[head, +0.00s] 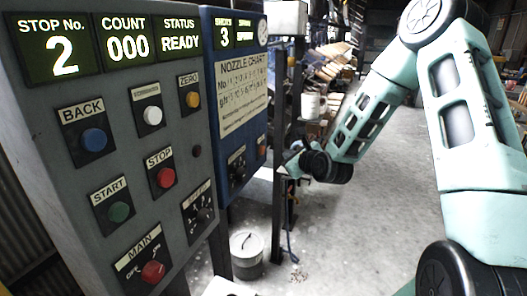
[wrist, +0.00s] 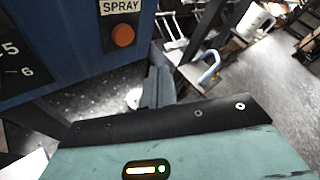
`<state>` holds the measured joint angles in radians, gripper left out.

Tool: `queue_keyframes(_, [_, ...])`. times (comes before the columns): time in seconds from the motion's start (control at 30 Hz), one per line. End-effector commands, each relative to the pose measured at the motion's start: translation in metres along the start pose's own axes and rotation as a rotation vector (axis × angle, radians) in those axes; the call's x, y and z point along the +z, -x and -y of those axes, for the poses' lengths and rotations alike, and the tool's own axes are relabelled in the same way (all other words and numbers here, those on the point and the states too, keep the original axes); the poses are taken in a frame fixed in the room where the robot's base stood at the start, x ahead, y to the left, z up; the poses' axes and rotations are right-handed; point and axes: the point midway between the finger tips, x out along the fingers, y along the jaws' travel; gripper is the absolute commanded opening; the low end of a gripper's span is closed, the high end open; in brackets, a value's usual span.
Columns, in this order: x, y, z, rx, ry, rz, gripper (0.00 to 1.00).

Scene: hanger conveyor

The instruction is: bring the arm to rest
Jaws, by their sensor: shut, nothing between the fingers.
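My gripper (head: 286,169) is at the end of my pale green arm, near the right edge of the blue panel (head: 203,40) in the head view. The arm bends down from the upper right, and the wrist points left. In the wrist view my gripper (wrist: 158,88) shows as dark, narrow fingers, shut and empty. They are below and right of the orange SPRAY button (wrist: 122,36); I see no contact with it. In the head view the fingertips are small and dark against the background.
A grey control panel (head: 150,75) stands close at the left, reading stop 2, count 000, READY. Its buttons include a red STOP button (head: 166,178) and a green START button (head: 119,211). A bucket (head: 246,255) stands below the blue panel. Grey floor (head: 375,220) lies open beneath my arm.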

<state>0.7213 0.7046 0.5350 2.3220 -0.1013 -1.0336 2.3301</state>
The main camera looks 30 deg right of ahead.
Motion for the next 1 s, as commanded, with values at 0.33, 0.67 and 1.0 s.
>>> queue_keyframes(0.33, [0.0,0.0,0.0,0.0,0.0,0.0,0.0])
queue_keyframes(0.67, [0.0,0.0,0.0,0.0,0.0,0.0,0.0])
queue_keyframes(1.0, [0.003,0.025,-0.042,0.214,0.579,-0.11,0.0])
